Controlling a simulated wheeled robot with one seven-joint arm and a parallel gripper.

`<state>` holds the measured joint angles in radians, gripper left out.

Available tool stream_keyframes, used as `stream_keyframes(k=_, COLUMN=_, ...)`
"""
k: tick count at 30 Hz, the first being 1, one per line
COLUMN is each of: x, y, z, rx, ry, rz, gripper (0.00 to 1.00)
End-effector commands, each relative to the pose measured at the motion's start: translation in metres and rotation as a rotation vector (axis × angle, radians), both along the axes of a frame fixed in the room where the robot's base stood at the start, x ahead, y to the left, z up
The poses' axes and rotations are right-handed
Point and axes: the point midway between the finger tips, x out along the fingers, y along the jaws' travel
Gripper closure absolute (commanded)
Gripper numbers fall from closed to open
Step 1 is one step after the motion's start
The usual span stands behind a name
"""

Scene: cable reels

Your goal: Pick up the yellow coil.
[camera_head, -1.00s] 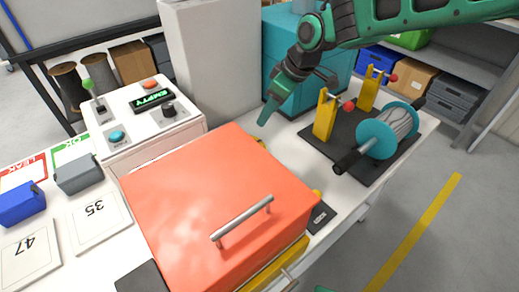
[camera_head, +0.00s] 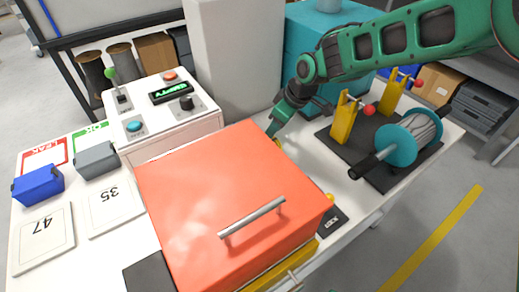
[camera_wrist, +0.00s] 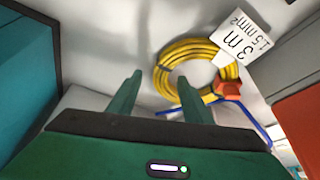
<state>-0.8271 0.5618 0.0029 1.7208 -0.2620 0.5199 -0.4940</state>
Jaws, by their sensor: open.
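The yellow coil (camera_wrist: 182,47) lies flat on the white table in the wrist view, with a white tag reading "3 m 1.5 mm²" (camera_wrist: 241,37) by its upper right and an orange piece (camera_wrist: 234,88) at its lower right. My gripper (camera_wrist: 159,80) is open and empty. Its right finger overlaps the coil's lower left in this view; the left finger is beside the coil, over bare table. Height and contact cannot be told. In the head view my gripper (camera_head: 273,130) is behind the red box, where only a sliver of yellow (camera_head: 277,143) shows.
The red box (camera_head: 205,185) with a metal handle stands close in front of my gripper. A teal box (camera_head: 310,45) is behind it, and a grey column (camera_head: 225,60) to the left. A winder with yellow posts (camera_head: 345,118) stands to the right. A blue strip (camera_wrist: 240,104) lies near the coil.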

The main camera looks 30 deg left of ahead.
Motion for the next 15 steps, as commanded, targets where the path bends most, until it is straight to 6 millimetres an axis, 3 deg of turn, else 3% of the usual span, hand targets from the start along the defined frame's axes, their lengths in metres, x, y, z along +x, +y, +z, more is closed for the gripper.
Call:
stream_keyframes(k=5, x=0.001, y=0.009, z=-0.023, rx=-0.001, ry=0.001, rz=0.0, gripper=0.55)
stream_keyframes(k=12, x=0.001, y=0.011, z=-0.025, rx=0.0, ry=0.0, rz=0.0, gripper=0.55)
stream_keyframes(k=13, x=0.001, y=0.011, z=-0.025, rx=0.0, ry=0.0, rz=0.0, gripper=0.57)
stream_keyframes(k=15, x=0.001, y=0.011, z=-0.025, rx=0.0, ry=0.0, rz=0.0, gripper=0.74)
